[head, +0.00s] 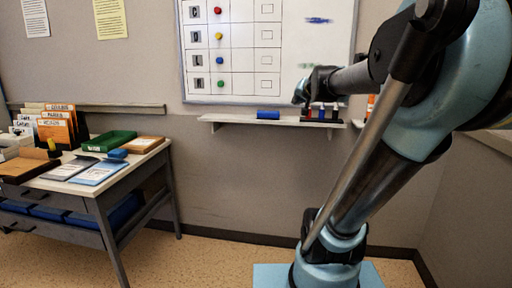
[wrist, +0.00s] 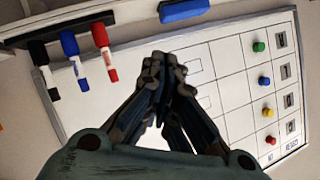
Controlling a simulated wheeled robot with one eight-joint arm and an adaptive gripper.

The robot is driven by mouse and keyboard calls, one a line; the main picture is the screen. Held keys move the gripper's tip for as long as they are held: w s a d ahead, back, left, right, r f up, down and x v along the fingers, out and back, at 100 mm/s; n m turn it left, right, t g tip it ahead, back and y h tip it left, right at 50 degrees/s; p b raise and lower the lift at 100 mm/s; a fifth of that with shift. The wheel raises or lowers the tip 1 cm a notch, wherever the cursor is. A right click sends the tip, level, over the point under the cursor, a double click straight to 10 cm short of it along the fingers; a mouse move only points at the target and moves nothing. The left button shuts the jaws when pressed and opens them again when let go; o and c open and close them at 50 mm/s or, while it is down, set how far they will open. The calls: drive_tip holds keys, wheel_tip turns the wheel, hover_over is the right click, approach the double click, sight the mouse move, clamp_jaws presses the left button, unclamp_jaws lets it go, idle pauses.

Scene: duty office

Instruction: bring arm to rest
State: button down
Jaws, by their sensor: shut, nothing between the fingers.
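My arm rises at the right of the head view and reaches toward the wall. My gripper (head: 302,92) is in front of the lower edge of the whiteboard (head: 320,60), above the marker ledge (head: 230,117). In the wrist view my gripper (wrist: 164,75) has its fingertips together with nothing between them. Behind them is the whiteboard (wrist: 215,75) with its grid.
The ledge holds a blue eraser (head: 268,114) and black, blue (wrist: 69,45) and red (wrist: 100,35) markers, close to my gripper. Round coloured magnets (head: 218,35) sit on the board. A desk (head: 98,200) with trays and folders stands left; floor between is clear.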

drive_tip(key=s+d+f+n+g+h, duration=0.2)
drive_tip(key=s+f+g, duration=0.9)
drive_tip(key=s+f, duration=2)
drive_tip(key=shift+s+n, duration=0.3)
drive_tip(key=shift+n, duration=0.9)
drive_tip(key=shift+d+f, duration=0.1)
drive_tip(key=shift+w+f, duration=0.2)
drive_tip(key=shift+w, duration=0.3)
